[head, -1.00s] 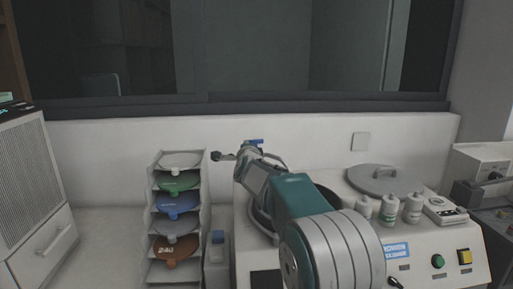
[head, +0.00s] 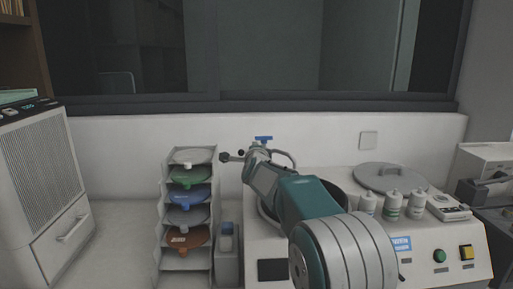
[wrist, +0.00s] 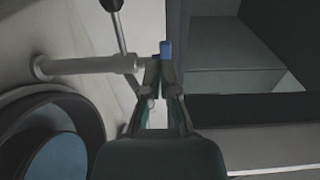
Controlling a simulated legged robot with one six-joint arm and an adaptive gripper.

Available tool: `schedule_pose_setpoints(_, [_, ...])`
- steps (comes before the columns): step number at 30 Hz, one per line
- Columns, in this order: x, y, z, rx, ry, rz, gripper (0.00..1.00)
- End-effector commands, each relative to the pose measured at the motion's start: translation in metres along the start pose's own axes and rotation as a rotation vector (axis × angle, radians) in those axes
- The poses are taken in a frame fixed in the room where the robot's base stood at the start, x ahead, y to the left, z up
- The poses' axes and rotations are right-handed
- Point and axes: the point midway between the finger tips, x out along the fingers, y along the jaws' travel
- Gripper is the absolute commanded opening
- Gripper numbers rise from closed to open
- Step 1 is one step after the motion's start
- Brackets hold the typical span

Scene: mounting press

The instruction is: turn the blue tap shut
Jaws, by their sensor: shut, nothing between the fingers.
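The blue tap handle (head: 263,139) shows above the end of my arm, near the white wall behind the machine. In the wrist view the blue handle (wrist: 166,49) sits right at the tips of my gripper (wrist: 160,64). Whether the fingers touch it I cannot tell. My gripper is shut with nothing between its fingers. In the head view my arm hides much of the tap's body and the gripper fingers are hard to make out.
A grey pipe (wrist: 90,66) and a black-knobbed lever (wrist: 111,5) are close left of my fingers. A round basin (wrist: 50,135) lies lower left. Bottles (head: 392,205) and a round lid (head: 389,177) stand right; a disc rack (head: 213,235) stands left.

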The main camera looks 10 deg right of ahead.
Motion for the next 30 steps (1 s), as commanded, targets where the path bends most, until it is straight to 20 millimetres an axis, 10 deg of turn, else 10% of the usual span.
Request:
schedule_pose_setpoints(19, [-0.064, -0.001, 0.065, 0.001, -0.003, -0.002, 0.00])
schedule_pose_setpoints(30, [-0.125, -0.015, 0.059, -0.238, -0.152, 0.089, 0.00])
